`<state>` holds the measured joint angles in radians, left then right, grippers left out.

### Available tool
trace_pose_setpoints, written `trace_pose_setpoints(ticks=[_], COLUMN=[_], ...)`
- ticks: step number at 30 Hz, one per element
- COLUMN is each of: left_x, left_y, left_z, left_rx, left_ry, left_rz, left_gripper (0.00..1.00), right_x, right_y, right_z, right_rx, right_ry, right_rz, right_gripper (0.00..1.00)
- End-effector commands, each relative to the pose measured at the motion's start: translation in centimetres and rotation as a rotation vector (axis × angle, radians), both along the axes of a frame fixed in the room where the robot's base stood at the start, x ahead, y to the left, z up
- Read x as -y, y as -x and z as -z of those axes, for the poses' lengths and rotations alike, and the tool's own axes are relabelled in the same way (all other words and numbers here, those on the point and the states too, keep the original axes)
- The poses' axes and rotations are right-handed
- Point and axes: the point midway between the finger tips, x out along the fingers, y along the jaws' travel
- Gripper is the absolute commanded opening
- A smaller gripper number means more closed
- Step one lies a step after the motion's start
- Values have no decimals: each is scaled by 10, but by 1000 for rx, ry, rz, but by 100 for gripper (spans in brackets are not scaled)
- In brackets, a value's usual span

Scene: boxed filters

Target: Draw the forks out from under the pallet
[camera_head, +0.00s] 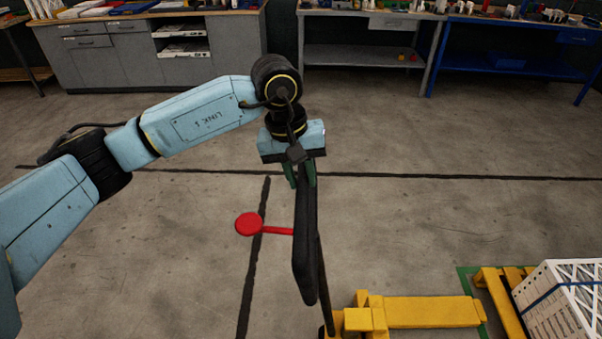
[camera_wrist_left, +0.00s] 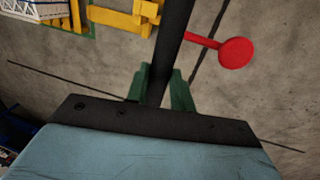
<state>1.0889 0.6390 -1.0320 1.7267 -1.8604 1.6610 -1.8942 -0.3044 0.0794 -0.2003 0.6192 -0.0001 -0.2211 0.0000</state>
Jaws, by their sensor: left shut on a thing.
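The yellow pallet jack (camera_head: 430,312) stands at the lower right in the head view. Its fork end lies close to the left edge of the yellow pallet (camera_head: 499,303); I cannot tell whether any part is under it. The jack's black handle (camera_head: 306,245) rises steeply to my left gripper (camera_head: 300,173), whose green fingers are shut on it. The wrist view shows the handle (camera_wrist_left: 172,45) between the fingers (camera_wrist_left: 163,90), with the yellow jack (camera_wrist_left: 125,18) beyond and part of the pallet (camera_wrist_left: 75,15) at upper left. My right gripper is in neither view.
White boxed filters (camera_head: 565,305) with a blue strap stand on the pallet, over a green-bordered floor area (camera_head: 464,272). A red disc on a red arm (camera_head: 249,224) shows left of the handle. Grey cabinets (camera_head: 115,55) and a blue bench (camera_head: 505,65) line the back. Mid-floor is clear.

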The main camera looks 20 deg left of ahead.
Motion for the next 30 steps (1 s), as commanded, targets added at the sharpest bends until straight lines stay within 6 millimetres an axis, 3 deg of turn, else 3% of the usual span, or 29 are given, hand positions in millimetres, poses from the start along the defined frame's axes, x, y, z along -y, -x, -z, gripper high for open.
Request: trace_pose_setpoints(ticks=[8,16,24,25,30], left_x=[-2,-26,-26,-25,-23], left_y=[0,7,7,7,7], left_z=[0,2,-1,-1,-1], left_rx=[1,0,-1,-1,0], left_ry=[0,-6,-6,-5,-2], left_rz=[-1,-5,-5,-5,-1], left_gripper=[0,0,0,26,44], right_x=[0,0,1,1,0], right_y=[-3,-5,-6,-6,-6], right_z=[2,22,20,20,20], right_rx=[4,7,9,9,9], right_ry=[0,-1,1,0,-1], right_rz=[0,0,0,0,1], right_gripper=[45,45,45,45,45])
